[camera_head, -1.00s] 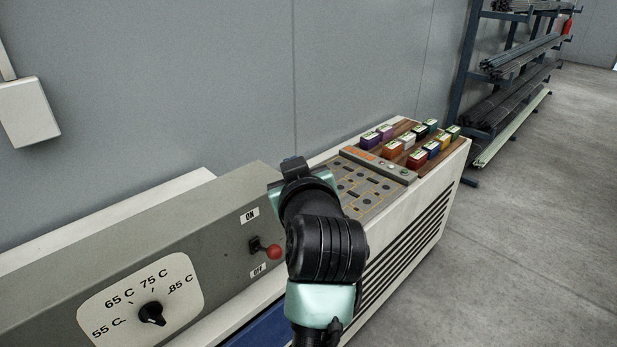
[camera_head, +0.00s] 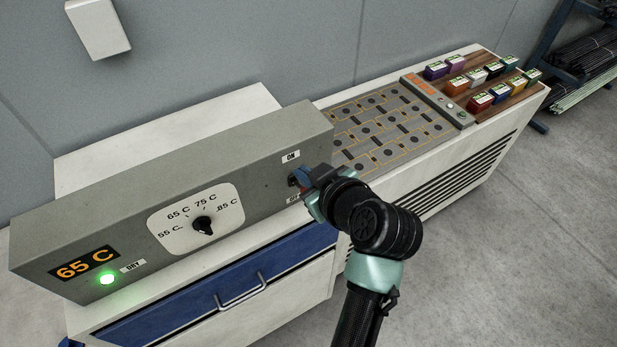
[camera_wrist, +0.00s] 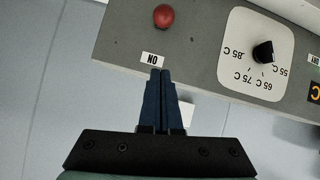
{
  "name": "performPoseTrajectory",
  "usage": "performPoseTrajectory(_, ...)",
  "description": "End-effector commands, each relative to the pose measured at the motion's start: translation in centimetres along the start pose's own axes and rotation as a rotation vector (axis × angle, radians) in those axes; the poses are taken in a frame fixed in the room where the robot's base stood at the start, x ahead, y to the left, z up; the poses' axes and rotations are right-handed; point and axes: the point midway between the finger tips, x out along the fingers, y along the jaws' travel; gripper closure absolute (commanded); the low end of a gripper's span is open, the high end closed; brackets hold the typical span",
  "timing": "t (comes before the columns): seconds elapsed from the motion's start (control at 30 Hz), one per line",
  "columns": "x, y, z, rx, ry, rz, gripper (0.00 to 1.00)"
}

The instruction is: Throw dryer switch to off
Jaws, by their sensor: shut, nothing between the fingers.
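The dryer switch has a dark base (camera_head: 292,181) on the grey control panel, below the ON label (camera_head: 291,156). In the head view my gripper (camera_head: 303,177) is at the switch and hides its red knob and most of the OFF label (camera_head: 294,197). In the wrist view the red knob (camera_wrist: 163,15) shows at the top edge, past the ON label (camera_wrist: 151,59). My gripper (camera_wrist: 159,76) is shut and empty there, its fingertips near the ON label and apart from the knob. I cannot tell which way the lever tilts.
The panel carries a temperature dial (camera_head: 203,225), a 65 C display (camera_head: 84,263) and a lit green DRY light (camera_head: 107,279). A blue drawer (camera_head: 190,290) is below. A patterned board (camera_head: 385,130) and several coloured blocks lie to the right. Floor is open at right.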

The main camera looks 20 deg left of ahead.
Motion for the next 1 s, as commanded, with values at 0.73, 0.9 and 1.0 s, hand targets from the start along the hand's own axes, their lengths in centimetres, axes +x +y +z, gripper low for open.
performPoseTrajectory(0.73,3.4,0.1,3.9,0.0,0.001,0.002,1.0)
performPoseTrajectory(0.9,3.4,0.0,3.9,0.0,0.003,0.002,1.0)
performPoseTrajectory(1.0,3.5,0.0,4.2,0.0,0.01,0.003,1.0)
